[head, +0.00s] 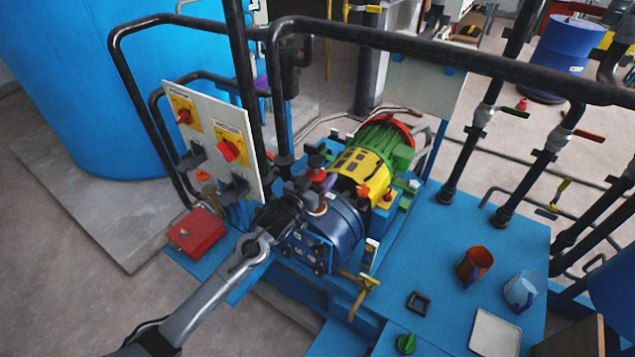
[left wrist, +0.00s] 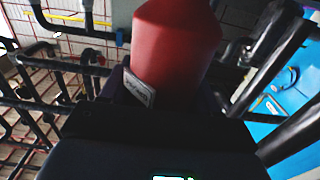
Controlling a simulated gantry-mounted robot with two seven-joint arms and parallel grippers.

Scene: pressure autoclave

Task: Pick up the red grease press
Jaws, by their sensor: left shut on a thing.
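My left gripper (head: 303,195) reaches in from the left in the head view and is above the dark blue round housing (head: 335,230) of the machine. It is shut on the red grease press, whose wide red body (left wrist: 175,45) fills the upper middle of the left wrist view, with a small label beside it. In the head view a small dark and red top (head: 316,160) shows at the gripper; the rest is hidden. I cannot tell whether the press touches the housing. My right gripper is in neither view.
A green and yellow motor (head: 378,150) stands just behind. A white switch panel (head: 215,140) and black pipes stand close on the left and above. An orange-red cup (head: 474,265) and a blue cup (head: 521,289) stand on the blue bench (head: 450,240), which has bare room.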

